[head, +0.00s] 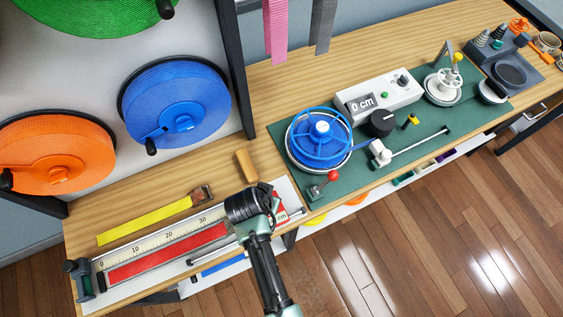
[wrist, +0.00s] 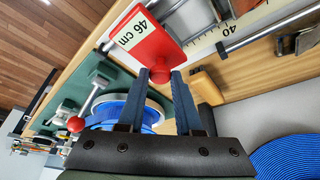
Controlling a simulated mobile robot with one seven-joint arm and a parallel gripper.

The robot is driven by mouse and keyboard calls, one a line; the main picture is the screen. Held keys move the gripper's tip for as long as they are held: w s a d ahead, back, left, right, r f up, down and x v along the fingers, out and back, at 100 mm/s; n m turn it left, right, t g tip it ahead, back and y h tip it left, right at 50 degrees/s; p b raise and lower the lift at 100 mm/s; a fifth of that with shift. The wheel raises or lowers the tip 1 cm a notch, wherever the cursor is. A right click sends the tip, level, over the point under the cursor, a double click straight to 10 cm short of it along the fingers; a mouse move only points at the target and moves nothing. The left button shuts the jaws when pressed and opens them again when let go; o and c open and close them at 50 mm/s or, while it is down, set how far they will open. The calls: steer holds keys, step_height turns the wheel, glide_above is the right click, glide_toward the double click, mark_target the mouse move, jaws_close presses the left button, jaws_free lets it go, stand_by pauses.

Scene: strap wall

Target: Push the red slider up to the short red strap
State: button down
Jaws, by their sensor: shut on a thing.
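The red slider (head: 282,212) is at the right end of the measuring board, partly hidden by my gripper (head: 266,205) in the head view. In the wrist view the slider (wrist: 152,38) carries a "46 cm" label, and its red knob sits between the fingertips of my gripper (wrist: 161,78). My gripper is shut on that knob. The short red strap (head: 165,255) lies flat along the ruler (head: 150,247), from near 0 to past 30. Its right end is close to my gripper, which hides the space between strap and slider.
A yellow strap (head: 150,220) and a wooden block (head: 247,166) lie behind the board. A metal rail (wrist: 265,30) runs along it. A green mat (head: 315,198) with a blue handwheel (head: 321,128) and a red-knobbed lever (head: 333,176) stands to the right.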

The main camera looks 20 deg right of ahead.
steer(key=a, duration=0.6)
steer(key=shift+s+a, duration=0.1)
steer(key=shift+a, duration=0.15)
steer(key=c, duration=0.6)
jaws_free()
steer(key=shift+a, duration=0.1)
steer(key=shift+r, duration=0.1)
steer(key=b+v, duration=0.1)
steer(key=v, duration=1.1)
steer(key=shift+s+r, duration=0.2)
steer(key=shift+r, duration=0.15)
